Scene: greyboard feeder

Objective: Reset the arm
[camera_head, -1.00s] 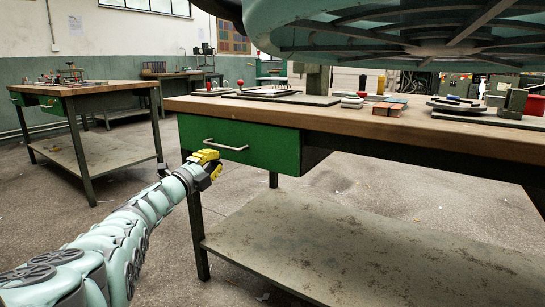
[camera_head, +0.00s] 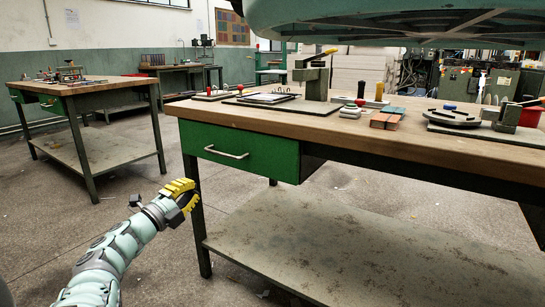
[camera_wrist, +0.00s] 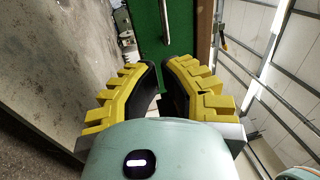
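My gripper (camera_head: 193,193) has yellow ribbed fingers with dark inner pads. It is at the lower left in the head view, in front of the workbench's left front leg and below the green drawer (camera_head: 262,150). It is apart from the drawer's metal handle (camera_head: 227,153). In the wrist view the two fingers of my gripper (camera_wrist: 161,62) lean towards each other. A narrow gap shows between their tips, with nothing held in it. The green drawer front (camera_wrist: 150,30) and the handle (camera_wrist: 193,20) show beyond the fingertips. The drawer looks shut.
The wooden workbench (camera_head: 260,111) carries a small press (camera_head: 316,78), a white sheet on a board (camera_head: 266,98), several blocks and a dark fixture (camera_head: 450,117). A lower metal shelf (camera_head: 360,245) lies under it. Another bench (camera_head: 85,90) stands left, with open floor between.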

